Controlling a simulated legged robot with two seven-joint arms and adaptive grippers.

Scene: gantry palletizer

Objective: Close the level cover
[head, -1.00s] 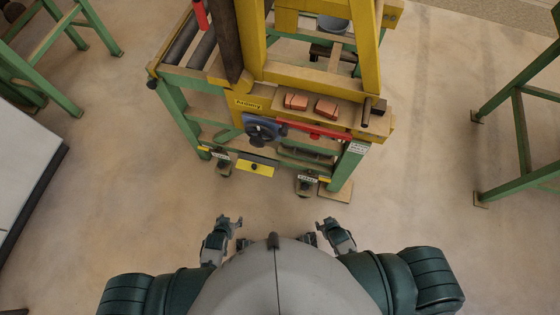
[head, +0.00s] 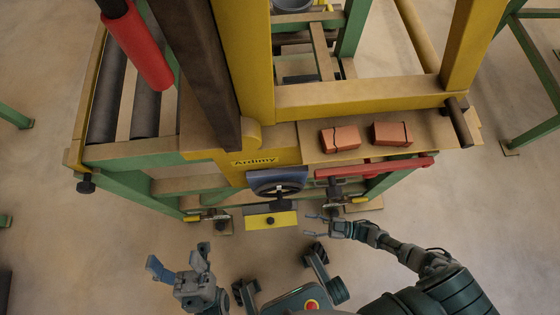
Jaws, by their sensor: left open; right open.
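A yellow plate with a black knob (head: 270,221) sits low on the front of the machine, below the blue-and-black handwheel (head: 278,183). It may be the level cover; I cannot tell for sure, nor whether it is open. My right gripper (head: 309,224) is open and empty. In the picture its fingers point left, just right of the yellow plate, and I see no contact. My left gripper (head: 180,262) is open and empty, lower left of the plate and apart from the machine.
A red bar (head: 380,167) runs along the front, right of the handwheel. Two orange bricks (head: 341,138) lie on the ledge above it. Yellow posts and dark rollers (head: 146,100) fill the upper left. Green frames stand at the sides.

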